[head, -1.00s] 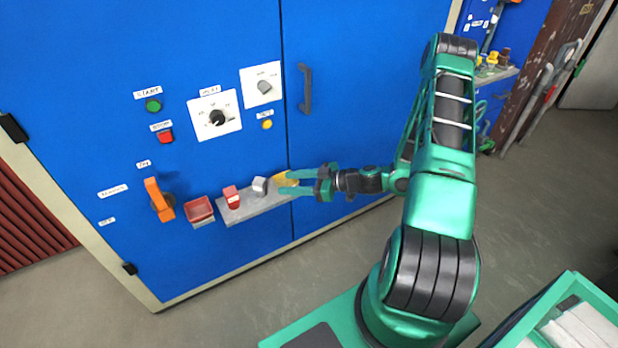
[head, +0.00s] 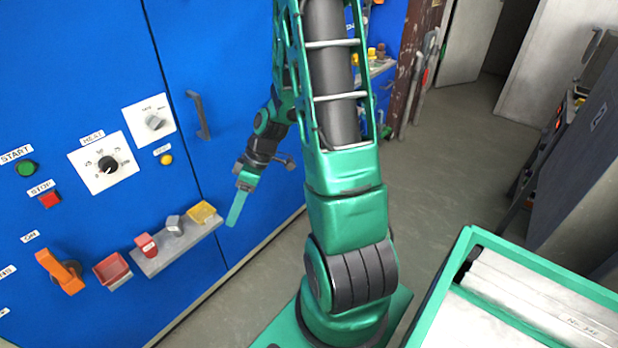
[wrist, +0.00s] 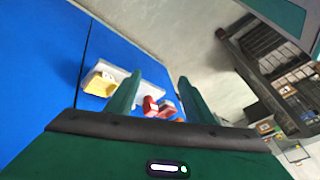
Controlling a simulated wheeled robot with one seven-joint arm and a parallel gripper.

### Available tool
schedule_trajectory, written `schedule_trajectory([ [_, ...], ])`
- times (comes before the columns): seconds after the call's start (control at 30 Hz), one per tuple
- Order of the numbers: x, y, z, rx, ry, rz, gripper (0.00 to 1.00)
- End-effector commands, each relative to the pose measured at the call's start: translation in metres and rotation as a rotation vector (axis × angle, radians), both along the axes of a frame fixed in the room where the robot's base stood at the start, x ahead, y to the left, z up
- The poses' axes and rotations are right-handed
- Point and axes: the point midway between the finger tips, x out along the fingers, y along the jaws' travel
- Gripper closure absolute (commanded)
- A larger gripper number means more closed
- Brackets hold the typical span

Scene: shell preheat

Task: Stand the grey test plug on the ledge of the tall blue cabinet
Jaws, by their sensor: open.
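The grey test plug (head: 174,225) is on the grey ledge (head: 160,262) of the tall blue cabinet (head: 90,60), and looks upright. It sits between a red block with a pale band (head: 146,245) and a yellow tray (head: 203,212). My gripper (head: 238,207) is open and empty, to the right of the ledge and apart from it, fingers pointing down. In the wrist view my fingers (wrist: 160,76) are spread. The yellow tray (wrist: 99,84) and the red block (wrist: 150,105) show there; I cannot make out the plug, perhaps behind the left finger.
A red bin (head: 112,268) and an orange lever (head: 58,272) are left of the ledge. A door handle (head: 198,115) and a control panel with a heat dial (head: 107,164) are above. A green-rimmed crate (head: 440,290) stands at lower right. Floor beyond it is clear.

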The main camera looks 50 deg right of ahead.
Motion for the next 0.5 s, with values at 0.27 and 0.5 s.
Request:
schedule_trajectory([
  [0.27, -0.051, -0.032, 0.060, -0.198, 0.189, -0.245, 0.52],
  [0.5, -0.104, -0.052, 0.113, -0.318, 0.303, -0.543, 0.52],
])
